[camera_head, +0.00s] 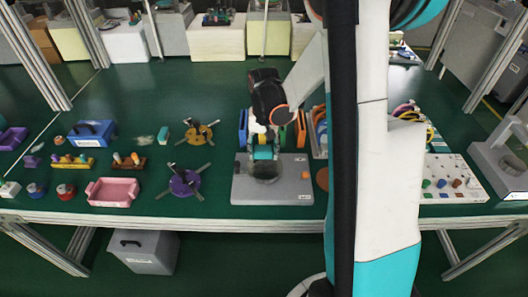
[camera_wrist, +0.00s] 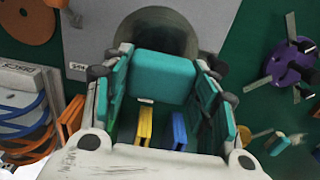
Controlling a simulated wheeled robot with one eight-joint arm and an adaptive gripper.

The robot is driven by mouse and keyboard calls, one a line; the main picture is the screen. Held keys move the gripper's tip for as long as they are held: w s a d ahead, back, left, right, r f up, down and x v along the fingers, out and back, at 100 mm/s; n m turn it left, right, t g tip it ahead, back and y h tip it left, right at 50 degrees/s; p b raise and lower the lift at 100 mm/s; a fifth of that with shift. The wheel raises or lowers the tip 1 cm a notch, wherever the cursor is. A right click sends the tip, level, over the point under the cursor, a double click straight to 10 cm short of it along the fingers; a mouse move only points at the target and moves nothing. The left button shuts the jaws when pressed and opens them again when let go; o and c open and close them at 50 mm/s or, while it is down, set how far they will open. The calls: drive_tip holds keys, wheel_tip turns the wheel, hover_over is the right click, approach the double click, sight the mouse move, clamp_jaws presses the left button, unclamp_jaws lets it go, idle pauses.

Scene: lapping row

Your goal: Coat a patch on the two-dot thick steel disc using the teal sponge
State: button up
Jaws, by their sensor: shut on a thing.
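My gripper (camera_head: 263,146) is shut on the teal sponge (camera_wrist: 163,77), which shows between the two fingers in the wrist view. In the head view the sponge (camera_head: 263,153) is at the far side of a dark round steel disc (camera_head: 265,173). The disc lies on a grey plate (camera_head: 299,187). In the wrist view the sponge overlaps the near edge of the disc (camera_wrist: 157,27). I cannot tell whether the sponge touches it. The sponge hides part of the disc, and no dots can be made out on it.
A purple round fixture with arms (camera_head: 184,183) and a brass one (camera_head: 196,134) stand left of the plate. A pink tray (camera_head: 112,192) and a blue box (camera_head: 94,133) are farther left. Blue and orange upright pieces (camera_head: 301,130) stand behind the plate. A white panel (camera_head: 455,178) is at the right.

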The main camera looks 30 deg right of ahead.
drive_tip(key=shift+r+p, duration=0.75)
drive_tip(key=shift+r, duration=0.65)
